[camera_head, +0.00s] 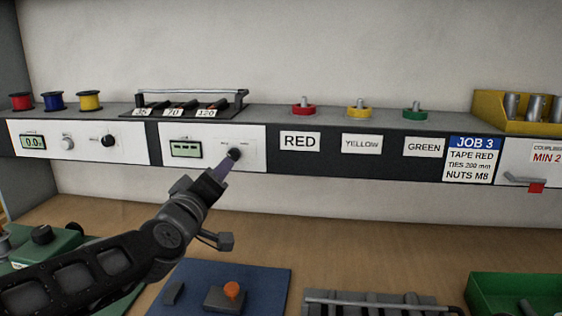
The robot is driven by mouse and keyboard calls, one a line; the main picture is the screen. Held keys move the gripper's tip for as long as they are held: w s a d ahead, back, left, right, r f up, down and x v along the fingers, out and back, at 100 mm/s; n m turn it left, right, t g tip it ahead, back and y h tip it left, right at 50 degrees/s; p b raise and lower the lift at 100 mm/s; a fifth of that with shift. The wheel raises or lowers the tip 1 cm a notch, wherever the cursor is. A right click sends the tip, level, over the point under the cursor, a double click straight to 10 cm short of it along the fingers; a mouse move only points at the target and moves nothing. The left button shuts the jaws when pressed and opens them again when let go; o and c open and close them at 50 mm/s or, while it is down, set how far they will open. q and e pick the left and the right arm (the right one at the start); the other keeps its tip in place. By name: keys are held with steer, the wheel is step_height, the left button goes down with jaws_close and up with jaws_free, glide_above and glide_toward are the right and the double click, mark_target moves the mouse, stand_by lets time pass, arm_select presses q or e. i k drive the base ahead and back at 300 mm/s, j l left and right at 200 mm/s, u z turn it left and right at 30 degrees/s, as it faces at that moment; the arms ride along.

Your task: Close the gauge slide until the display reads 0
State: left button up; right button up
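The left panel of the shelf front carries a small display (33,142) that appears to read 0.0, with a light round knob (67,143) and a black knob (108,141) to its right. The middle panel has a second display (186,149) showing only dashes, and a black knob (235,154). My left gripper (224,170) reaches up to this middle knob, its tip at or just in front of it; I cannot tell whether they touch or whether the fingers are open. I cannot make out for certain which part is the gauge slide. My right gripper is out of view.
A rack (190,101) labelled 35, 70 and 120 stands on the shelf above. A blue mat (265,280) with an orange-knobbed block, a grey railed fixture (375,303) and a green tray (515,282) lie on the bench. The wooden bench between is clear.

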mark_target(229, 300)
steer(key=k+j, duration=0.1)
steer(key=k, duration=0.8)
